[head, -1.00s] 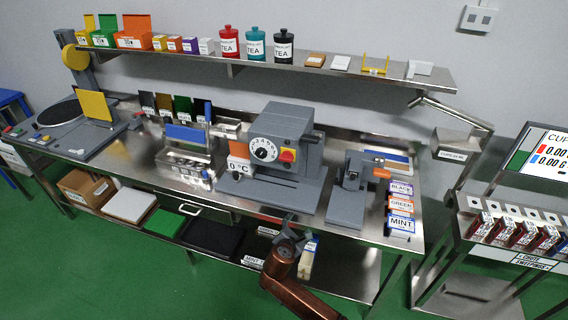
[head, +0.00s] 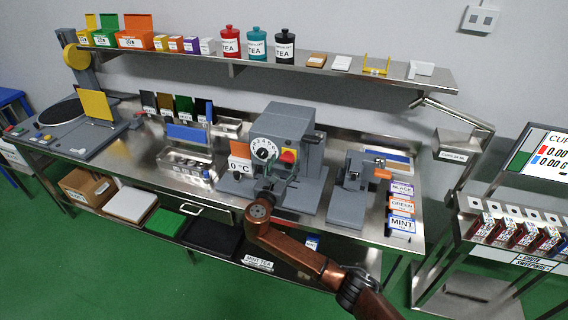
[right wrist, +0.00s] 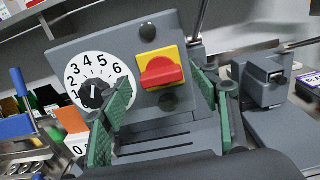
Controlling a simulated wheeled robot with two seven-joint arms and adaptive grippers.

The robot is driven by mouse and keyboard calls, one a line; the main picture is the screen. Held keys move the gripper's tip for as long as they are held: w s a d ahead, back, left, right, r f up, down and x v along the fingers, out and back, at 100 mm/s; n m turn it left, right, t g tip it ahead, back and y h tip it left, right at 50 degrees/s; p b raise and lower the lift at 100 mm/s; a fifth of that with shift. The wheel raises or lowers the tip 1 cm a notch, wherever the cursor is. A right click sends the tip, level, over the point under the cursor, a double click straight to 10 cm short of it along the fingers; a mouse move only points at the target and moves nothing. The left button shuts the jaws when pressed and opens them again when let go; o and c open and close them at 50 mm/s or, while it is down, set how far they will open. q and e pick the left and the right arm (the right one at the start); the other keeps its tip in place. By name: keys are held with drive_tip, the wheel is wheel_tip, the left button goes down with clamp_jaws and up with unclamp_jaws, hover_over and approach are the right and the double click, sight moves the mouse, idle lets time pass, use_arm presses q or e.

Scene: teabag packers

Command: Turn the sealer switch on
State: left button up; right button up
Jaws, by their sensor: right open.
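The sealer (head: 310,165) is a grey machine on the steel bench, with a white numbered dial (head: 263,149) on its front. Its switch (head: 288,156) is a red knob on a yellow plate, partly covered by my gripper in the head view. In the right wrist view the red knob (right wrist: 161,72) lies nearly crosswise, tilted slightly. My right gripper (head: 276,173) is open in front of the sealer. Its green-padded fingers stand either side of the knob in the right wrist view, the left one overlapping the dial's edge; I see no contact. My left gripper is out of view.
An orange and white sign reading 0 °C (head: 239,165) stands left of the dial. A smaller grey device (head: 349,190) with an orange handle stands to the right. A steel container rack (head: 187,168) is at left. A shelf (head: 225,65) runs above.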

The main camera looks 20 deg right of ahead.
drive_tip(key=shift+w+d, duration=0.2)
drive_tip(key=shift+w, duration=0.05)
drive_tip(key=shift+c, duration=0.7)
drive_tip(key=c, duration=1)
